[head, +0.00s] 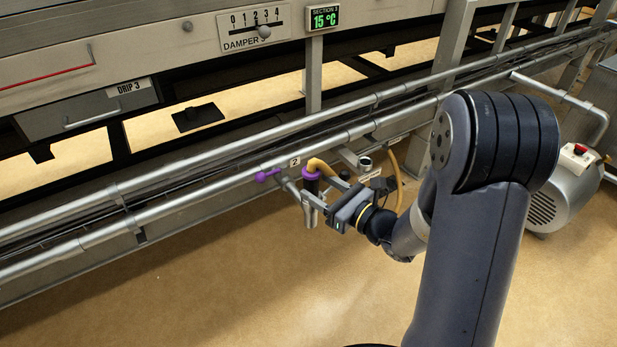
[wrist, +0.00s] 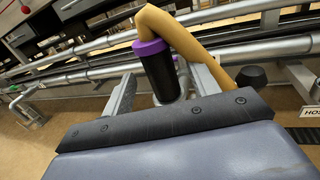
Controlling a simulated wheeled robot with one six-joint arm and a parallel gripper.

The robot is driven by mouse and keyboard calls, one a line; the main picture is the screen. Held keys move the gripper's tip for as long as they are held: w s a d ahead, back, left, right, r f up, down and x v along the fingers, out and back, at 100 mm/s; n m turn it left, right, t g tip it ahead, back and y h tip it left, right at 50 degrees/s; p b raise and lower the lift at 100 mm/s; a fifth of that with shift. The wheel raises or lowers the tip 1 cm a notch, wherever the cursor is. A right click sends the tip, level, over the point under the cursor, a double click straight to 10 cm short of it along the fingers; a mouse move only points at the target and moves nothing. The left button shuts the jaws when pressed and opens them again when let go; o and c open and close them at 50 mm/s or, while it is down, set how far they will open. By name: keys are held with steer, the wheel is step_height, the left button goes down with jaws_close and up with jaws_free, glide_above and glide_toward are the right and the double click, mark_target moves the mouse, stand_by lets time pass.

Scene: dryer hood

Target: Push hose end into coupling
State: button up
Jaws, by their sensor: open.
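The tan hose (head: 322,167) bends over into a black sleeve with a purple collar (head: 311,173). The hose end's black sleeve (wrist: 160,76) points down in the wrist view, below the bent hose (wrist: 190,48). My gripper (head: 317,190) is open, its fingers on either side of the black sleeve. Whether either finger touches it I cannot tell. A grey metal pipe stub (head: 310,214) shows just below the sleeve, beside a pipe with a purple handle (head: 268,174) near the "2" label. This seems to be the coupling. Whether the sleeve sits in it is hidden.
Long grey rails (head: 215,187) run along the machine behind the hose. The tan floor (head: 200,290) in front is clear.

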mark_target(305, 176)
steer(key=shift+p+v, duration=0.5)
steer(key=shift+v, duration=2.3)
steer(key=shift+a, duration=0.1)
steer(key=b+x, duration=0.3)
steer(key=x, duration=0.8)
steer(key=shift+r+p, duration=0.5)
steer(key=shift+p, duration=0.1)
steer(key=shift+f, duration=0.15)
